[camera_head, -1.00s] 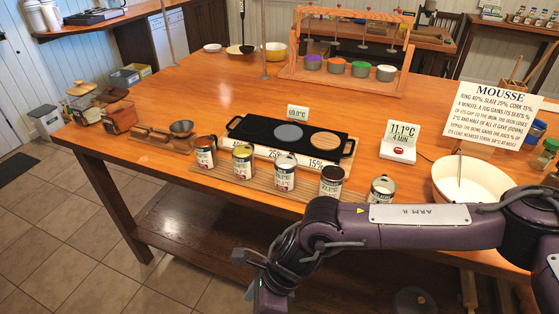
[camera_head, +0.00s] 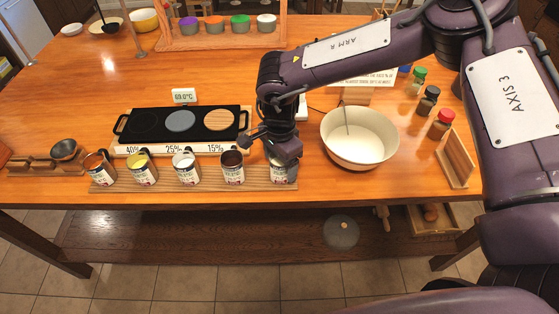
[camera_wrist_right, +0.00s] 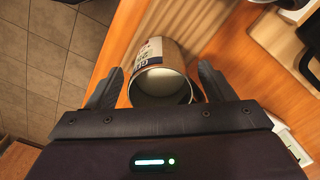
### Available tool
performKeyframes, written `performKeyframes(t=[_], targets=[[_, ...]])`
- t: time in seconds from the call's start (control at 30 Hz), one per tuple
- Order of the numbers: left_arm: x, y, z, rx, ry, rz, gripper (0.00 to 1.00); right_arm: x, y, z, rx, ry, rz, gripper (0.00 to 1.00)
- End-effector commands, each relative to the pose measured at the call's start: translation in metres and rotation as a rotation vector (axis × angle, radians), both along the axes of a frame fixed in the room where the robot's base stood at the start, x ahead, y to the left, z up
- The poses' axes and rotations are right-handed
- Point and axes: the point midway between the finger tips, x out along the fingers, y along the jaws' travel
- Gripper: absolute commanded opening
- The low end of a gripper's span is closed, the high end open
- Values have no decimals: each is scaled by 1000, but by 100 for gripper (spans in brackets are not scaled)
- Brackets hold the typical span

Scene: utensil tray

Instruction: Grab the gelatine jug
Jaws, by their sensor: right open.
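The gelatine jug (camera_wrist_right: 157,70) is a metal can-like jug with a white and dark label, whose partly visible lettering seems to start with "GE". It lies between the two fingers of my right gripper (camera_wrist_right: 160,84) in the right wrist view, with gaps at both sides. My right gripper is open. In the head view the gripper (camera_head: 271,146) is over the rightmost jug (camera_head: 284,174) of the row, hiding its top. My left gripper is out of view.
Several other labelled jugs, the closest a dark-filled one (camera_head: 233,168), stand to the left on the wooden rack (camera_head: 210,186). A cream bowl (camera_head: 360,160) stands to the right. A black hot plate (camera_head: 150,123) lies behind the row. Spice jars (camera_head: 441,124) stand farther right.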

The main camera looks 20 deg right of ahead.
Motion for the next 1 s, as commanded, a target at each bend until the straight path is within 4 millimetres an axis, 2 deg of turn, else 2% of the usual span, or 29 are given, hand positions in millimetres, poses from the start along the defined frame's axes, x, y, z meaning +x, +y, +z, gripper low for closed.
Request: performKeyframes(t=[0.03, 0.2, 0.47, 0.87, 1.0], targets=[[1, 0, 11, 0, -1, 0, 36, -2, -3, -4, -3, 4, -1, 76], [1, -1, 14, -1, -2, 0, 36, -2, -3, -26, -2, 2, 0, 76], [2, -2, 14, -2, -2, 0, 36, -1, -2, -31, 0, 0, 0, 76], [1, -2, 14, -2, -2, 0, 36, -1, -2, -30, 0, 0, -1, 25], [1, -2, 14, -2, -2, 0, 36, -1, -2, -30, 0, -1, -1, 23]])
